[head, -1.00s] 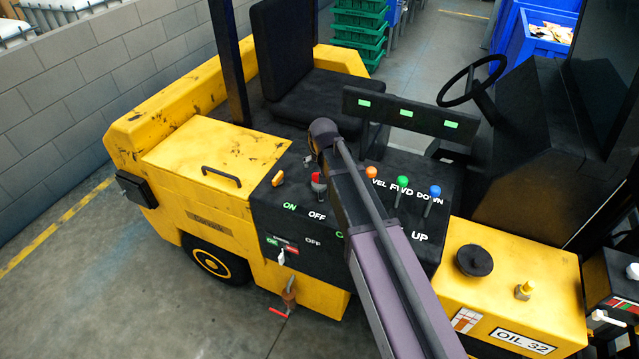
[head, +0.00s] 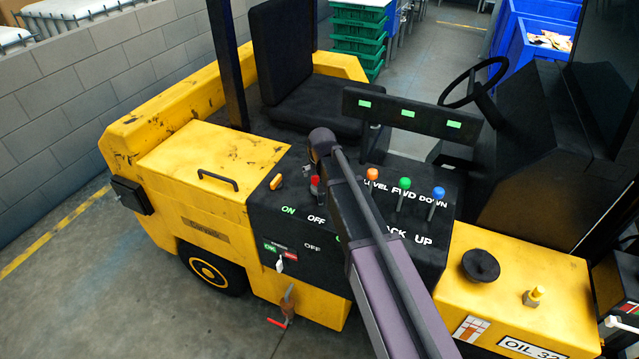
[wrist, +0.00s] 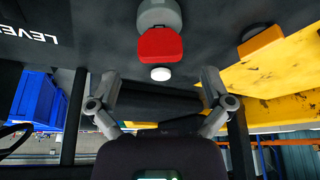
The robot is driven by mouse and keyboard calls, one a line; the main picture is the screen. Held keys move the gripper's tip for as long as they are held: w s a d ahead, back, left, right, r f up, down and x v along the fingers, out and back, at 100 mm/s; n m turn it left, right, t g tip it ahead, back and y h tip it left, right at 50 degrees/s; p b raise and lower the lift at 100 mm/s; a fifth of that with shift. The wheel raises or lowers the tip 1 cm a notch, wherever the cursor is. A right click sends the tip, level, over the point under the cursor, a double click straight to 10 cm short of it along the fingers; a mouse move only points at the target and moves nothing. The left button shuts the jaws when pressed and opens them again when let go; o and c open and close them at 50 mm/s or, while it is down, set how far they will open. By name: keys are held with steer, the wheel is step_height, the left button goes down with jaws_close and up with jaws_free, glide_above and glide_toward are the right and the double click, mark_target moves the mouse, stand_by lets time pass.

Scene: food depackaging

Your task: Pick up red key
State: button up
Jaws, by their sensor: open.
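The red key (head: 315,184) stands on the black control panel (head: 335,252), right of the orange key (head: 276,182). In the wrist view the red key (wrist: 160,46) sits on a grey round base at the top middle, with a small white round part beside its near edge. My gripper (wrist: 159,84) is open and empty, its two grey fingers spread to the left and right below the red key. The key appears centred between them, beyond the tips, and I see no contact. In the head view my arm largely hides the gripper.
The orange key (wrist: 261,42) is to the right in the wrist view. Levers with orange (head: 372,174), green (head: 405,183) and blue (head: 438,193) knobs stand right of my arm. A black bar (head: 412,113) and seat (head: 290,70) are behind the panel.

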mark_target(318, 179)
steer(key=shift+b+x, duration=2.45)
steer(key=shift+x, duration=0.2)
steer(key=shift+s, duration=0.15)
steer(key=c, duration=1.1)
